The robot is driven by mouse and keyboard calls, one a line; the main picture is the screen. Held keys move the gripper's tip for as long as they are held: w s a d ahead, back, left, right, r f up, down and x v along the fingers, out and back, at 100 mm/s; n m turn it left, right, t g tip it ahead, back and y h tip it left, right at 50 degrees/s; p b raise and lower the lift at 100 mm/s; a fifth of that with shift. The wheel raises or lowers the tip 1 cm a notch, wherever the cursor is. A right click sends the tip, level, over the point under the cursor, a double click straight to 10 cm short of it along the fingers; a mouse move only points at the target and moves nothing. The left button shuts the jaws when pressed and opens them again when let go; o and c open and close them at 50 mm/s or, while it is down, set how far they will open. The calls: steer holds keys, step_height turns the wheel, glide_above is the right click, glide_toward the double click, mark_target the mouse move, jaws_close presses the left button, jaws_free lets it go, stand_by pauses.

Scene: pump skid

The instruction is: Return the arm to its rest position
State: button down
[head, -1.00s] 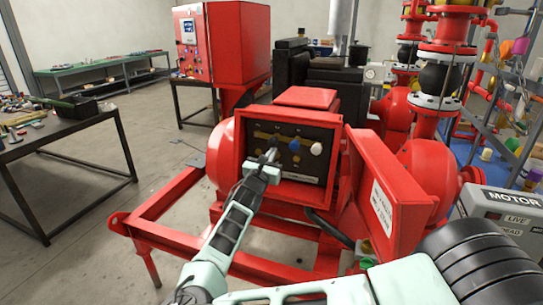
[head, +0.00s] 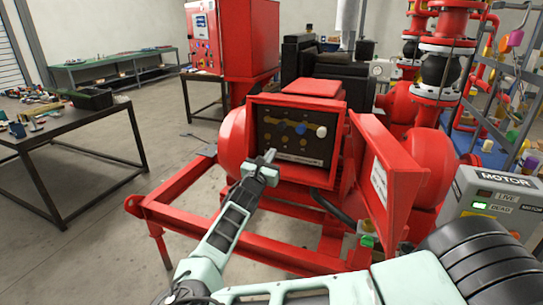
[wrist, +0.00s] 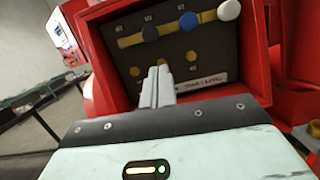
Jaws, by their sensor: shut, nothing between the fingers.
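My gripper (head: 268,156) is shut and empty. It is in front of the lower left part of an open red terminal box (head: 250,125) on the pump skid, apart from its dark panel (head: 290,150). In the wrist view the closed fingers (wrist: 157,85) point at the panel (wrist: 195,55). The panel carries a row of terminals, with a blue knob (head: 301,129) and a white knob (head: 321,131) at its right. My arm reaches in from the bottom of the head view.
The box's red door (head: 385,175) hangs open to the right. A grey motor indicator box (head: 495,205) stands at the right, its lower lamp green. A red skid rail (head: 180,180) runs below my arm. A dark table (head: 70,140) is at left, with open floor between.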

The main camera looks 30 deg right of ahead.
stand_by(0.4)
steer(key=s+d+f+m+g+y, duration=0.1)
steer(key=s+d+f+m+g, duration=0.6)
steer(key=s, duration=0.3)
steer(key=s+a+f+m+g+y, duration=0.6)
steer(key=s+a, duration=0.2)
steer(key=s, duration=0.2)
steer(key=s+a+r+m+y, duration=0.1)
steer(key=s+a+r+y, duration=0.15)
steer(key=a, duration=0.25)
steer(key=s+a+r+m+y+b, duration=0.1)
steer(key=s+a+y, duration=0.15)
steer(key=a, duration=0.35)
steer(key=s+a+r+m+y, duration=0.1)
steer(key=s+a+r, duration=0.1)
steer(key=s+a, duration=0.25)
steer(key=s+a+r+t+y, duration=0.1)
steer(key=s+a+r+y, duration=0.3)
steer(key=s+a+r, duration=0.6)
steer(key=s+r, duration=0.3)
steer(key=r, duration=0.1)
steer(key=shift+r+m, duration=0.15)
steer(key=shift+m, duration=0.15)
